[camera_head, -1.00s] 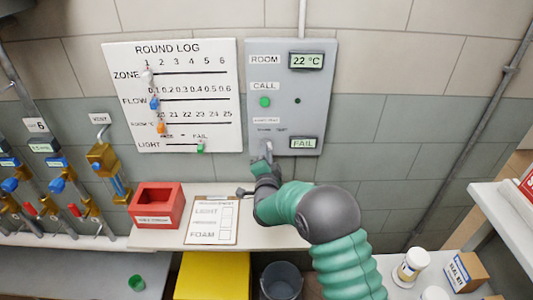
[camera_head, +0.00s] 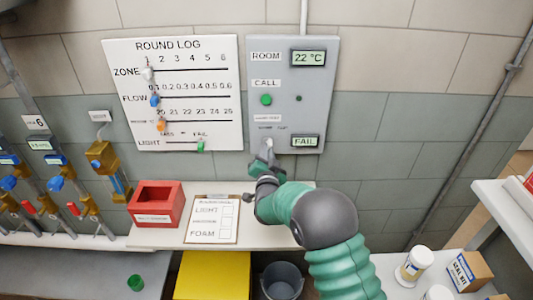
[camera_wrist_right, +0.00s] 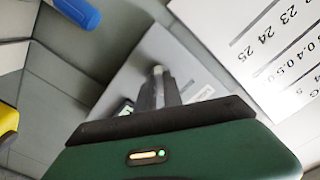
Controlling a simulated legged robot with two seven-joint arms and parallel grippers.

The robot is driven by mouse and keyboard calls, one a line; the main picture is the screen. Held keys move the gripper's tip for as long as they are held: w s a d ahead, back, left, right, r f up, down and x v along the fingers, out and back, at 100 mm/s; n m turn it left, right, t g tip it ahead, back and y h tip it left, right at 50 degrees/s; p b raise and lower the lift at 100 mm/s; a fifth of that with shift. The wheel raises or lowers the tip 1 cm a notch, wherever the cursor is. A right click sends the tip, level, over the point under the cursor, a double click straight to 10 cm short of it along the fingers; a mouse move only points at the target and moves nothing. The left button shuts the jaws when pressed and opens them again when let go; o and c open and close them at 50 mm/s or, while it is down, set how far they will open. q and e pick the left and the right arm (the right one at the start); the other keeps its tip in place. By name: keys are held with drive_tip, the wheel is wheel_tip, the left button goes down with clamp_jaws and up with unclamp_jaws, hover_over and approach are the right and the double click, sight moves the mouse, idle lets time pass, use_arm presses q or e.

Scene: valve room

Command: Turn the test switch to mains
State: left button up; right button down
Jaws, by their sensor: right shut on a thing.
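The grey wall panel (camera_head: 315,75) carries the test switch (camera_head: 268,142) at its lower left, below small labels too blurred to read. My right gripper (camera_head: 266,155) is at the switch and shut on it, covering most of it. In the right wrist view the closed fingers (camera_wrist_right: 160,88) point at the grey panel face, with the pale end of the switch just past their tips. The panel's lower screen (camera_head: 305,141) reads FAIL. My left gripper is not in view.
The round log board (camera_head: 190,48) with coloured sliders hangs left of the panel. Below are a red box (camera_head: 143,213), a clipboard (camera_head: 222,236) on the shelf, and a bucket (camera_head: 283,287). Valves and pipes (camera_head: 60,185) stand at the left. Jars and boxes (camera_head: 465,270) sit lower right.

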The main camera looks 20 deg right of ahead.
drive_tip(key=shift+d+n, duration=0.1)
drive_tip(key=shift+n, duration=3.6)
drive_tip(key=c, duration=1.5)
unclamp_jaws()
drive_tip(key=b+v, duration=0.1)
drive_tip(key=v, duration=1.6)
